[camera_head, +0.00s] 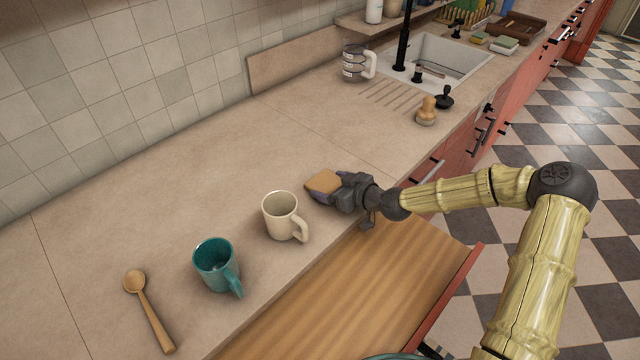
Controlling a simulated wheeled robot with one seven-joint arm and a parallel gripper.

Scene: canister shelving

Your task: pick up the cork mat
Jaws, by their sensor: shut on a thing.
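The cork mat (323,182) is a small tan square at the tip of my gripper (338,190), over the countertop near its front edge. My dark grey gripper reaches in from the right and is shut on the mat. The fingers partly cover the mat's right side, and a dark purplish part shows below it. I cannot tell whether the mat touches the counter.
A cream mug (282,216) stands just left of my gripper, with a teal mug (215,265) and a wooden spoon (148,308) further left. An open wooden drawer (350,285) juts out below. A wooden-handled brush (427,111) stands near the sink (440,58).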

